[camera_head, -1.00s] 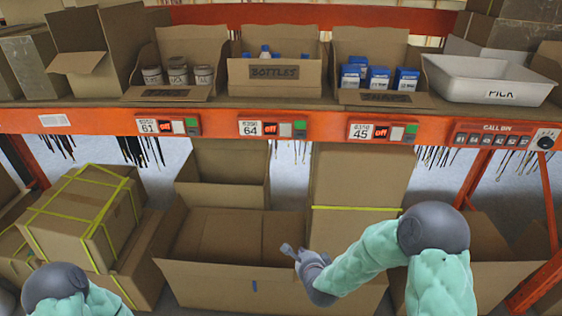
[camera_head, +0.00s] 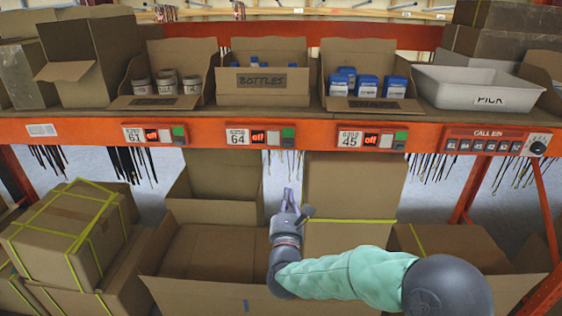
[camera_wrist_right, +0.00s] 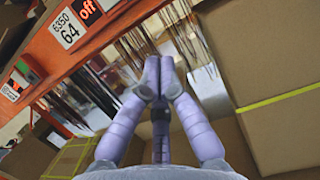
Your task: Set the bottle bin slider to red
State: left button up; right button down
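The bottle bin (camera_head: 262,97), an open cardboard box marked BOTTLES with blue-capped bottles, stands on the upper shelf. Below it on the orange beam is its panel (camera_head: 260,137), with the label 64, a lit red "off" display, and a slider area (camera_head: 286,134) with green and whitish parts. My right gripper (camera_head: 289,196) points up below this panel, apart from it. In the right wrist view its fingertips (camera_wrist_right: 160,75) are together and hold nothing visible. That view also shows the panel's label 64 (camera_wrist_right: 67,28) at upper left. My left gripper is not in view.
Similar panels sit left (camera_head: 155,136) and right (camera_head: 372,138). A CALL BIN panel (camera_head: 495,141) is farther right. Dark and yellowish strands hang under the beam. Cardboard boxes (camera_head: 213,188) fill the lower level. A white PICK tray (camera_head: 478,89) is above right.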

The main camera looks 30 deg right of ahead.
aim_at(289, 140)
dwell(0.3)
jog(key=w+d+r, duration=0.5)
jog(key=w+r, duration=0.1)
jog(key=w, duration=0.2)
jog(key=shift+w+r+b, duration=0.15)
jog(key=shift+r+b, duration=0.05)
jog(key=shift+b, duration=0.25)
jog(key=shift+r+b, duration=0.4)
jog(key=shift+r, duration=1.5)
